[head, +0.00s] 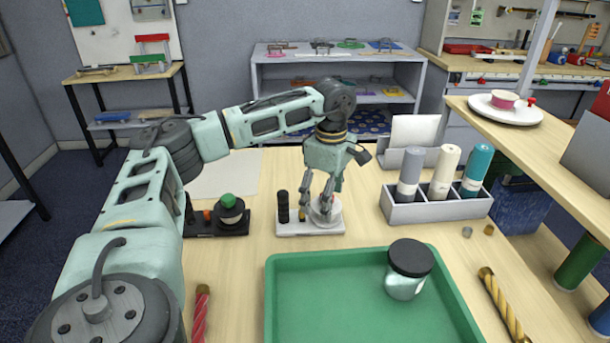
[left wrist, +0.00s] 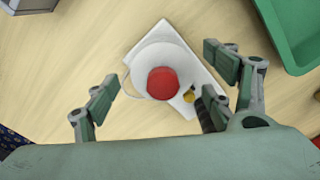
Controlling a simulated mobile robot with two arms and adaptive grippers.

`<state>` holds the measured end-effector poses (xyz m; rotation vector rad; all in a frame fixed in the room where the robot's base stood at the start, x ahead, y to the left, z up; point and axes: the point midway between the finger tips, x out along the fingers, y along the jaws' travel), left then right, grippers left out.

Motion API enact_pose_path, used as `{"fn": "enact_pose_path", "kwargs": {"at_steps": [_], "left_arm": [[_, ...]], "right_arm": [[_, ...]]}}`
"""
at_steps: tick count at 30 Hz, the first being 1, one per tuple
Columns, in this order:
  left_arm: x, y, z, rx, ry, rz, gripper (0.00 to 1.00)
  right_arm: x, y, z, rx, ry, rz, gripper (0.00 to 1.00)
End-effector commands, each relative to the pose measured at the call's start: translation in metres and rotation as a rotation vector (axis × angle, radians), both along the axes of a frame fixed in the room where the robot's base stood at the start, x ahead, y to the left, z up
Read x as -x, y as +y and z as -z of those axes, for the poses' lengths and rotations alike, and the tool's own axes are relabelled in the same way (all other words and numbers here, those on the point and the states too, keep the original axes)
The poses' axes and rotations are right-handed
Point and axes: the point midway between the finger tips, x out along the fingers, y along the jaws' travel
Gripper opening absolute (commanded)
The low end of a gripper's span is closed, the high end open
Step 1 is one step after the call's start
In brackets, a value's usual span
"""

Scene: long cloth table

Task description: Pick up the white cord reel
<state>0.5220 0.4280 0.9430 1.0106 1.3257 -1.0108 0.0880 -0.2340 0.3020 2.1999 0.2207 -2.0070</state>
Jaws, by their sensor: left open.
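The white cord reel (head: 332,214) stands on a small white base plate (head: 296,230) in the middle of the table. Its round white body (left wrist: 152,57) and red top (left wrist: 163,83) show in the left wrist view. My left gripper (head: 315,206) is just above it, pointing down and open. In the left wrist view the fingers of the left gripper (left wrist: 160,82) are on either side of the reel with visible gaps, not closed on it. The fingers hide part of the reel in the head view. My right gripper is not in view.
A dark reel with a green top (head: 228,201) stands on a black base to the left. A green tray (head: 290,300) with a black-lidded jar (head: 408,270) is in front. A grey rack (head: 430,210) holding rolls stands right.

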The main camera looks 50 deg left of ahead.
Motion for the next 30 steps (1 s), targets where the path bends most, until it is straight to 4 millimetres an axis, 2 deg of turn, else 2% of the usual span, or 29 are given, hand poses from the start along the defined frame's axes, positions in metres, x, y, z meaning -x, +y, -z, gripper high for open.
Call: {"fn": "enact_pose_path", "kwargs": {"at_steps": [4, 12, 30], "left_arm": [[0.001, 0.000, 0.016, 0.000, 0.001, -0.001, 0.77], [0.000, 0.000, 0.019, 0.001, -0.001, -0.001, 0.77], [0.000, 0.000, 0.019, 0.001, -0.002, -0.001, 0.24]], "right_arm": [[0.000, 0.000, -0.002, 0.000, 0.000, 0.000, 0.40], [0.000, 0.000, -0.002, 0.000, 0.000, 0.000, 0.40], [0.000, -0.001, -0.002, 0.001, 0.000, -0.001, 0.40]]}}
